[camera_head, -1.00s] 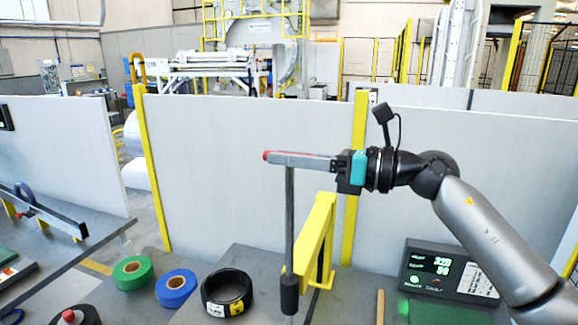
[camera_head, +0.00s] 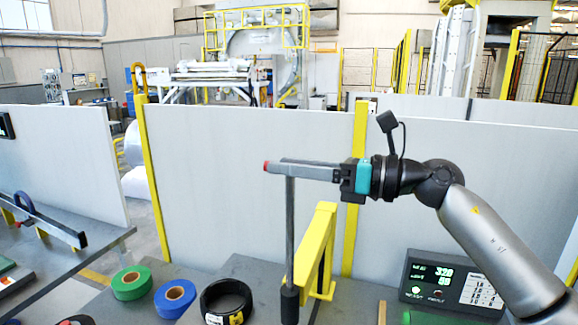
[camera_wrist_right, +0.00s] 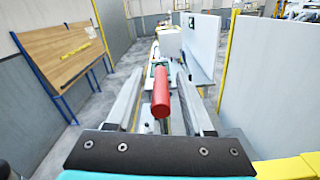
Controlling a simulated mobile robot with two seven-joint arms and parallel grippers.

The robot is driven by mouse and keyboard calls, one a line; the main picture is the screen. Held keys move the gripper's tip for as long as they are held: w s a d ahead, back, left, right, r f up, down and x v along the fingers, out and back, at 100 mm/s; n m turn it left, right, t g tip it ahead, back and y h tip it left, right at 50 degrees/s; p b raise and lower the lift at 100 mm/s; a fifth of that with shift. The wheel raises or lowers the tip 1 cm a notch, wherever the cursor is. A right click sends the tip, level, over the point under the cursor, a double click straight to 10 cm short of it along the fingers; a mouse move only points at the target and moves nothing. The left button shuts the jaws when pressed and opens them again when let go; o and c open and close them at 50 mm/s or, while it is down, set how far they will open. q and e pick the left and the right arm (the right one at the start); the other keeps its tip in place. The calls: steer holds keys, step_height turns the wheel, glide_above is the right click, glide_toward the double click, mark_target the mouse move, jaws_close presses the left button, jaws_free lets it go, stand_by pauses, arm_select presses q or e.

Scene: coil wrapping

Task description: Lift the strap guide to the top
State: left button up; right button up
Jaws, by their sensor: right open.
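A thin grey upright post (camera_head: 290,230) stands in front of the white panel, with a thicker dark sleeve (camera_head: 289,304) low on it. At its top is a short horizontal piece with a red tip (camera_head: 266,167). In the right wrist view the red piece (camera_wrist_right: 161,92) shows as a cylinder between the fingers, with gaps at both sides. My right gripper (camera_head: 284,168) is open at the post's top, its fingers pointing left and level. I cannot tell which part is the strap guide. My left gripper is not in view.
A yellow bracket (camera_head: 318,240) stands just right of the post. Green (camera_head: 132,282), blue (camera_head: 175,298) and black (camera_head: 226,303) rolls lie on the table to the left. A display box (camera_head: 451,282) stands at the right. The white panel (camera_head: 230,190) stands behind.

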steer(key=b+v, duration=0.5)
steer(key=v, duration=0.9)
steer(key=shift+d, duration=0.35)
steer(key=shift+s, duration=0.15)
